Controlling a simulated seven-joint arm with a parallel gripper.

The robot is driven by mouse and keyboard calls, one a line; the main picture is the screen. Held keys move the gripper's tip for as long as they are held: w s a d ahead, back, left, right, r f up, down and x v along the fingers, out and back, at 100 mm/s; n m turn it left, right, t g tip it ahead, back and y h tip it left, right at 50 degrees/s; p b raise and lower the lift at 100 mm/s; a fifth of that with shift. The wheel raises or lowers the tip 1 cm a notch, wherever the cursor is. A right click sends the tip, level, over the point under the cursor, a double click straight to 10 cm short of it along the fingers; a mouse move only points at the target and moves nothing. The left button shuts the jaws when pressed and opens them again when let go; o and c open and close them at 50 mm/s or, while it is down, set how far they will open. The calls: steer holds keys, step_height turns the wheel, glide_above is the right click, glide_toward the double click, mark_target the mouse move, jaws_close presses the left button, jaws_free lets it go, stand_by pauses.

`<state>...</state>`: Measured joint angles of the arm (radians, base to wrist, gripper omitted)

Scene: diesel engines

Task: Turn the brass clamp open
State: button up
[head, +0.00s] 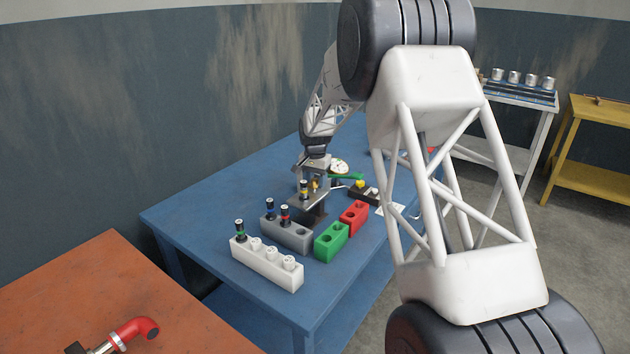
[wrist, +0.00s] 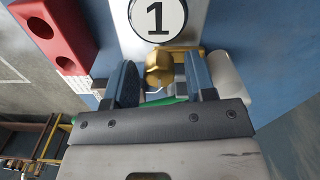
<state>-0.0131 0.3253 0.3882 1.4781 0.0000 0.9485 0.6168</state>
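The brass clamp (wrist: 160,70) shows in the wrist view as a faceted, gold-coloured piece just below a round label marked 1 on a pale plate (wrist: 126,32). A brass strip runs right from it. My gripper (wrist: 160,62) is open, with one blue-grey finger on each side of the clamp. Small gaps seem to show between the fingers and the clamp; contact is not clear. In the head view, my gripper (head: 313,166) is over the small metal stand (head: 306,200) on the blue table, and a small brass spot shows there. The clamp's lower side is hidden.
A red block (head: 354,217), green block (head: 331,241), grey block (head: 286,234) and white block (head: 266,264) stand in front of the stand. Some hold dark cylinders. A green-and-white item (head: 341,170) lies behind. The blue table (head: 190,222) is clear at left.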

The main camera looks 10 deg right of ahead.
mark_target(316, 180)
stand_by(0.3)
steer(key=shift+r, duration=3.85)
steer(key=shift+s+r, duration=0.1)
steer(key=shift+s+r, duration=0.25)
steer(key=s+r+n, duration=0.1)
steer(key=s+r, duration=0.4)
steer(key=s, duration=0.5)
steer(key=s+d+r+n+t, duration=0.1)
steer(key=s+r, duration=0.3)
steer(key=s, duration=0.7)
steer(key=s+r+n, duration=0.2)
steer(key=s+r, duration=0.3)
steer(key=s, duration=0.5)
steer(key=s+f+n, duration=0.1)
steer(key=s, duration=0.8)
steer(key=s+f+n+t, duration=0.1)
steer(key=s+f, duration=0.1)
steer(key=s, duration=0.8)
steer(key=s+f, duration=0.2)
steer(key=s, duration=0.8)
steer(key=shift+d+f+n+t, duration=0.1)
steer(key=shift+d+n+t, duration=0.2)
steer(key=shift+n, duration=0.1)
